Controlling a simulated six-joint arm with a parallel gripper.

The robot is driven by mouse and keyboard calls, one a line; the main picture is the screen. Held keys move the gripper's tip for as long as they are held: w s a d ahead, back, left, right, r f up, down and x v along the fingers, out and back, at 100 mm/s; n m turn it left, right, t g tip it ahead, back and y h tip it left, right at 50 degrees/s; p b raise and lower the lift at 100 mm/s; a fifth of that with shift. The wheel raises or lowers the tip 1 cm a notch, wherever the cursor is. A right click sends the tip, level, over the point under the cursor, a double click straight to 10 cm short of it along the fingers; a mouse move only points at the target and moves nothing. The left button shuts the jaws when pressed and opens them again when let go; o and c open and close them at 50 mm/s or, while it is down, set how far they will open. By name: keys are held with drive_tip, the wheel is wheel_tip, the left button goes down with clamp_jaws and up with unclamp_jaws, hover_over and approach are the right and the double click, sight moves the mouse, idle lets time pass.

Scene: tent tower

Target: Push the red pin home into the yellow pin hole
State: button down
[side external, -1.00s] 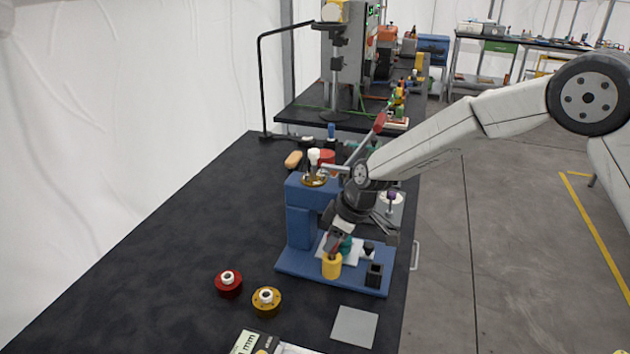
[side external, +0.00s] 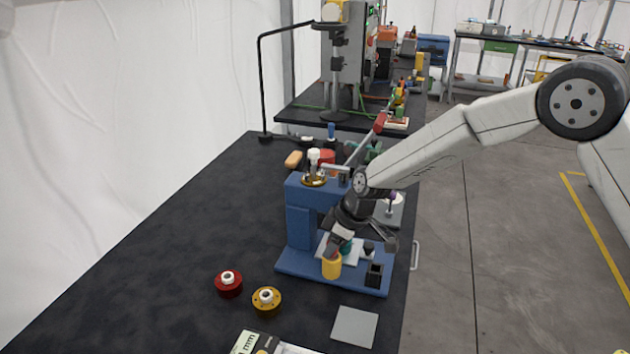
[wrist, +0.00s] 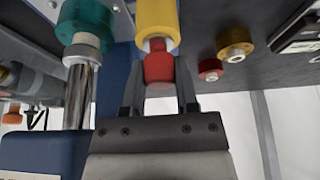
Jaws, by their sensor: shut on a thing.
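The yellow cylinder with the pin hole (side external: 331,267) stands at the front of the blue press base in the side view. It also shows at the top of the wrist view (wrist: 156,22). The red pin (wrist: 159,66) is between my gripper's fingers (wrist: 160,88) in the wrist view, lined up with the yellow cylinder. A short pale section shows between the red part and the yellow cylinder; the hole itself is hidden. In the side view my gripper (side external: 333,248) is right above the yellow cylinder, shut on the pin, which it mostly hides.
The blue press (side external: 299,222) rises behind the gripper, with a teal part (wrist: 84,22) close by. A black block (side external: 374,275) is on the base at right. Red (side external: 228,283) and yellow (side external: 266,300) flanged parts and a grey plate (side external: 355,326) lie in front on the black table.

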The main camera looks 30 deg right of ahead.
drive_tip(key=shift+c, duration=1.4)
unclamp_jaws()
drive_tip(key=shift+r, duration=0.1)
drive_tip(key=v, duration=0.7)
drive_tip(key=shift+r, duration=0.2)
drive_tip(key=shift+s+d, duration=0.15)
drive_tip(key=s+d+f+m+h, duration=0.1)
drive_tip(key=s+d+m, duration=0.3)
drive_tip(key=s+d, duration=0.3)
drive_tip(key=s+d+f+m+h, duration=0.1)
drive_tip(key=s+d+m, duration=0.4)
drive_tip(key=s, duration=1)
drive_tip(key=d+h, duration=0.1)
drive_tip(key=d, duration=0.2)
drive_tip(key=shift+g, duration=0.3)
